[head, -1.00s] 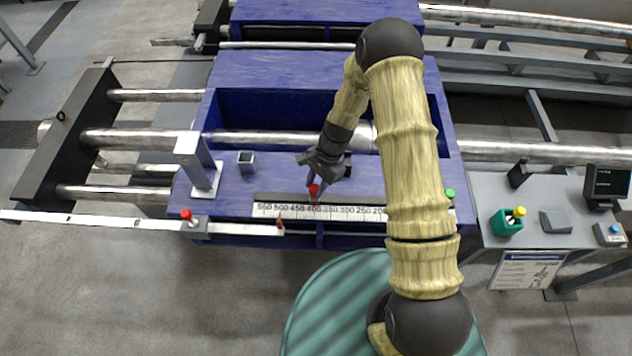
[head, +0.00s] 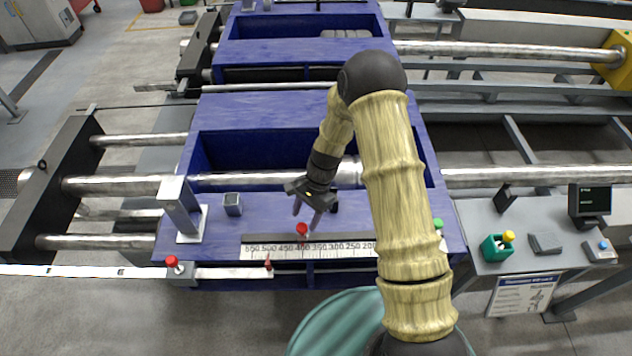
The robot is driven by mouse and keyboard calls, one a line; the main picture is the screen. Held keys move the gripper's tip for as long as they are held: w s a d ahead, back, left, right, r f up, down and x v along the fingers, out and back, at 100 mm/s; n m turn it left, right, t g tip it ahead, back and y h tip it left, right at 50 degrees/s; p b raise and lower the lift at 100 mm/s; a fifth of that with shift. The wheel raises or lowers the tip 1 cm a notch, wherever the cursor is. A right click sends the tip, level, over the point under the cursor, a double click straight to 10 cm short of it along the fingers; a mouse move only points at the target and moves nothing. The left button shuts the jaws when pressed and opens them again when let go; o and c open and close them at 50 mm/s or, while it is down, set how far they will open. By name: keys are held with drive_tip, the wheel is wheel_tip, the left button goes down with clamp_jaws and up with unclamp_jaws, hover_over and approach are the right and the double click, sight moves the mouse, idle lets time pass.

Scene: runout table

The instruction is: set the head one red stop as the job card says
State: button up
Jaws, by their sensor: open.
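A red-knobbed stop (head: 301,229) stands on the dark rail behind the white number scale (head: 310,250), close to the 400 mark; its exact reading is too small to tell. My gripper (head: 307,213) is open and empty, its fingers pointing down just above and behind the red knob, seemingly apart from it. Another red knob (head: 172,262) sits on a block at the bench's left front, on a white strip that ends in a small red pointer (head: 268,265). A white card with a blue header (head: 523,295) hangs at the right; its text is unreadable.
A green knob (head: 438,224) is at the scale's right end, partly beside my arm. A grey post (head: 180,207) and a small square cup (head: 233,204) stand on the blue bench left of my gripper. A grey side table (head: 475,215) holds a green box (head: 497,247) and a dark screen (head: 589,201).

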drive_tip(key=b+v, duration=0.2)
drive_tip(key=v, duration=1.2)
drive_tip(key=shift+r+b, duration=0.25)
drive_tip(key=shift+b, duration=0.1)
drive_tip(key=shift+w+d, duration=0.1)
drive_tip(key=shift+w, duration=0.05)
drive_tip(key=s+d+r+n+t+h, duration=0.1)
drive_tip(key=s+d+r+n+t, duration=0.1)
drive_tip(key=s, duration=0.6)
drive_tip(key=s+d+r+n+t+h, duration=0.2)
drive_tip(key=s+d+r+n+t, duration=0.1)
drive_tip(key=s+d+r+n, duration=0.2)
drive_tip(key=s+d+n, duration=0.2)
drive_tip(key=s+d, duration=0.1)
drive_tip(key=d, duration=0.1)
drive_tip(key=shift+t, duration=0.3)
